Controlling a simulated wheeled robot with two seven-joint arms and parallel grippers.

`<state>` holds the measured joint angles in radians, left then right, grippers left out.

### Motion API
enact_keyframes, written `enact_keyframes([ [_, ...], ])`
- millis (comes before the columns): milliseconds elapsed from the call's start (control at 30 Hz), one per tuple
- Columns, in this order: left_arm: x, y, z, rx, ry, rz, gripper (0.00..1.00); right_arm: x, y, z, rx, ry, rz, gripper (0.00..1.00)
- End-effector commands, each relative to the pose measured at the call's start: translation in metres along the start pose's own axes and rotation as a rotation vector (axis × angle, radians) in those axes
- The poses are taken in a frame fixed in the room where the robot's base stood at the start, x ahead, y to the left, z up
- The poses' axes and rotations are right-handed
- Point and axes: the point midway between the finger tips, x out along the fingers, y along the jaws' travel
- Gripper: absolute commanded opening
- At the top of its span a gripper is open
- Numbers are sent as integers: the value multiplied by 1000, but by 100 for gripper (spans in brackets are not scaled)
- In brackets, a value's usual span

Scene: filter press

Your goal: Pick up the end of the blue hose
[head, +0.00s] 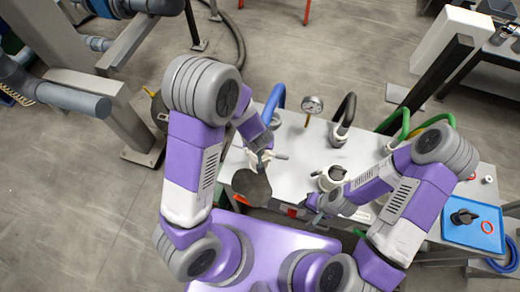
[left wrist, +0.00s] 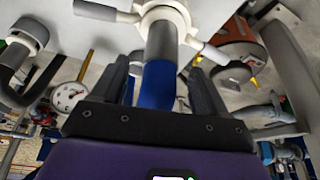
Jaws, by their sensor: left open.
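The blue hose (head: 276,100) arches up at the back left of the light grey bench. In the left wrist view the blue hose (left wrist: 158,86) meets a grey sleeve (left wrist: 162,45) below a white fitting (left wrist: 165,12) with handles. My left gripper (left wrist: 158,74) is open, with one finger on each side of the blue hose; whether either finger touches it I cannot tell.
A pressure gauge (head: 312,105) stands right of the blue hose, then a black hose (head: 346,108) and green hoses (head: 404,125). A round dark pan-like object (head: 252,187) lies at the bench's front left. A blue tray (head: 470,235) sits at the right.

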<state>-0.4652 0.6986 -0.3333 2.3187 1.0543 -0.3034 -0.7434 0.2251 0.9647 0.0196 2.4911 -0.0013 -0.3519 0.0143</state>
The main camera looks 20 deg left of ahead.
Motion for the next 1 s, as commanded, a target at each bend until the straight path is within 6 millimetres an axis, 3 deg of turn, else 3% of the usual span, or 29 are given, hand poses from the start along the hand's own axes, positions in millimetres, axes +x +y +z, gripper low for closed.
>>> enact_keyframes([
  [33, 11, -1, 2, -1, 0, -1, 74, 7, 3, 0, 0, 0, 0, 30],
  [133, 21, 0, 1, 0, 1, -1, 74, 11, 4, -1, 0, 0, 0, 30],
  [433, 22, 0, -1, 1, 2, 0, 74, 10, 4, -1, 0, 1, 0, 30],
  [900, 22, 0, 0, 1, 1, 1, 3, 10, 4, -1, 0, 1, 0, 30],
  [1000, 22, 0, -1, 1, 2, 1, 3, 10, 4, -1, 0, 1, 0, 30],
])
